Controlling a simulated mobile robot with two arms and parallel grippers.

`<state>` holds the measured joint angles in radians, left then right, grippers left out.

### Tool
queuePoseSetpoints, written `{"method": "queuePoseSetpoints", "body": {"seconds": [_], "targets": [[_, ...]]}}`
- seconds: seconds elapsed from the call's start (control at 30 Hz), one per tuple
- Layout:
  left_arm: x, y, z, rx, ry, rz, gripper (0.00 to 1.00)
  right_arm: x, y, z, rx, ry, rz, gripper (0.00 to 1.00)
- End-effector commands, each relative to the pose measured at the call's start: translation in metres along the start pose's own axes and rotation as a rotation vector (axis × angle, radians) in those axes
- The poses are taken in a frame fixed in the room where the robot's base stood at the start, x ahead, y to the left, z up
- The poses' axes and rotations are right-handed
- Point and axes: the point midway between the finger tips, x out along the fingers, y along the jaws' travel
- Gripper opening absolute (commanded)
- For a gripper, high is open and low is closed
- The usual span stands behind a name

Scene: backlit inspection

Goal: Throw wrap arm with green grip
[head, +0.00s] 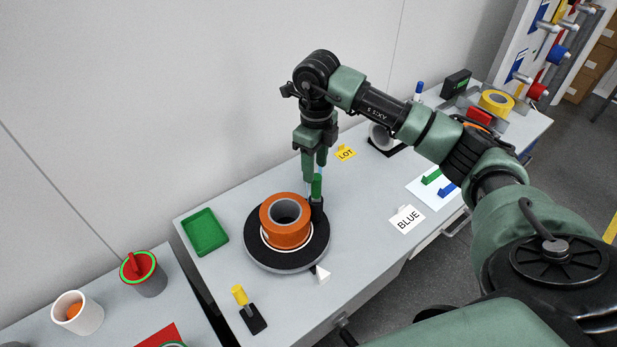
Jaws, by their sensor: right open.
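The green grip (316,187) stands upright on a short dark arm (317,209) beside the orange roll (287,232). The roll sits on a round black turntable (287,262) with a light rim. My right gripper (314,172) points down from above, open, with its fingertips at the top of the green grip. I cannot tell whether the fingers touch it or lie around it. My left gripper is not in view.
A yellow-handled lever (240,295) on a black base stands at the front left. A green tray (205,231) lies left of the turntable. A yellow LOT tag (345,153) and a white BLUE card (407,219) lie to the right. A small white wedge (322,275) sits at the turntable's front.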

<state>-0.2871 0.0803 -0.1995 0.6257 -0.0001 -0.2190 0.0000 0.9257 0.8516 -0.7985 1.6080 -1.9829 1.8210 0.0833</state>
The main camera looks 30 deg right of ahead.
Motion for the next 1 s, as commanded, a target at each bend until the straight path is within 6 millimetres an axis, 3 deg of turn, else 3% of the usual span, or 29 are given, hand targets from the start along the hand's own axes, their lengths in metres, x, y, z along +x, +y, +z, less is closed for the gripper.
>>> {"method": "queuePoseSetpoints", "body": {"seconds": [0.23, 0.5, 0.83, 0.87, 1.0], "targets": [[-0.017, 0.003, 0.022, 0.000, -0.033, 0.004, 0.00, 0.034, 0.002, -0.001, 0.000, 0.006, 0.004, 0.45], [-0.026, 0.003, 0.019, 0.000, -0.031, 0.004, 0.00, 0.069, 0.001, -0.001, -0.001, 0.003, 0.003, 0.45], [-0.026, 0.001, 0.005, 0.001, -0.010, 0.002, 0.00, 0.075, 0.001, 0.000, -0.002, 0.000, 0.001, 0.45], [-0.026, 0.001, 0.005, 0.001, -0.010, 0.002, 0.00, 0.074, 0.001, 0.000, -0.002, 0.000, 0.001, 0.39], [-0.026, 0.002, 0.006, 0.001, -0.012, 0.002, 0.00, 0.074, 0.001, 0.000, -0.001, 0.001, 0.001, 0.01]]}}
